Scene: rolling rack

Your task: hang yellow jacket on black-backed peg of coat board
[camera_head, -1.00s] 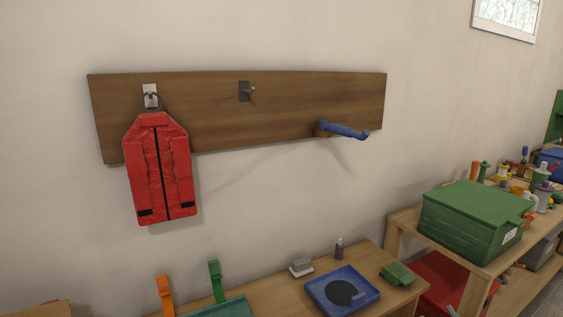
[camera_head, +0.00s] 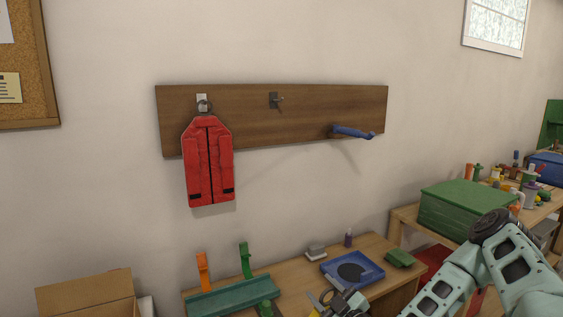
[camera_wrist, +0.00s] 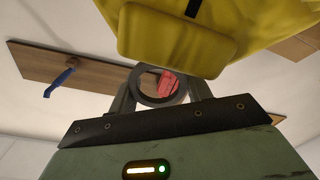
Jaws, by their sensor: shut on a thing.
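The yellow jacket (camera_wrist: 240,25) fills the top of the wrist view, with a dark ring (camera_wrist: 158,99) at its collar. My gripper (camera_wrist: 160,86) is shut on this ring; the red jacket shows through it. In the head view my gripper (camera_head: 343,302) is at the bottom edge, low in front of the desk, and most of the yellow jacket is out of frame. The coat board (camera_head: 240,126) is on the wall, above and apart from my gripper. Its black-backed peg (camera_head: 276,100) is bare, at the upper middle.
A red jacket (camera_head: 208,165) hangs from the light-backed peg (camera_head: 202,101) at the left. A blue peg (camera_head: 352,132) juts out at the right, empty. The wall before the board is clear.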

